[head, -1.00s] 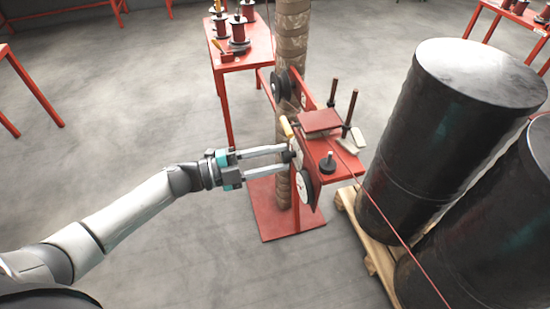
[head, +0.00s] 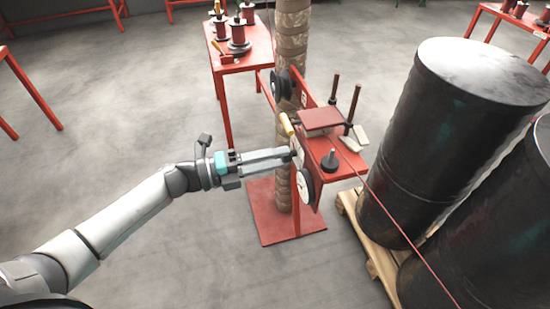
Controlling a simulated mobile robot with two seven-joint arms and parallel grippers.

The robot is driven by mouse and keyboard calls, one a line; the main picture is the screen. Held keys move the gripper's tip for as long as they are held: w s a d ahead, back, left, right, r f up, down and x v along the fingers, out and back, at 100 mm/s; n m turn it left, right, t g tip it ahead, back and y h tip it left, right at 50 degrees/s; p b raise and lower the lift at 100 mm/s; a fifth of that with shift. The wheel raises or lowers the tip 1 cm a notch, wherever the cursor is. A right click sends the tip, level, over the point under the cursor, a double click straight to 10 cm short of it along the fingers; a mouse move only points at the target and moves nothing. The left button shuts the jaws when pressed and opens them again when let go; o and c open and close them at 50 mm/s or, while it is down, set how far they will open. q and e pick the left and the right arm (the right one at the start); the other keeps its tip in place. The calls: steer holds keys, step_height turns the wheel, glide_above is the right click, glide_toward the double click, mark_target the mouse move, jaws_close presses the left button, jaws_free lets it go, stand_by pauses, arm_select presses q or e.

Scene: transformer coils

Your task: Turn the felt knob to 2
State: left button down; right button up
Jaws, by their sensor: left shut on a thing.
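The felt knob, a small dark knob (head: 293,155) on the left side of the red winding stand (head: 318,150), is mostly hidden by my fingertips. My left gripper (head: 289,156) reaches in from the left and is shut on it. The two long grey fingers now look close together, nearly one above the other. Any numbers around the knob are too small to read. My right gripper is not in view.
A black knob (head: 329,161) stands on the red shelf. A red wire (head: 400,238) runs toward the lower right, past black drums (head: 445,150) on a pallet.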

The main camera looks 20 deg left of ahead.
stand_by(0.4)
arm_select(q)
steer(key=shift+c, duration=2.4)
jaws_free()
steer(key=p+v, duration=0.1)
steer(key=v, duration=1.4)
steer(key=shift+p, duration=0.4)
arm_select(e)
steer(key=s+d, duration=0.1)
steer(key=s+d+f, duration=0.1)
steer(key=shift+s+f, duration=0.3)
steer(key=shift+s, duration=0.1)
arm_select(q)
steer(key=shift+s+a, duration=0.1)
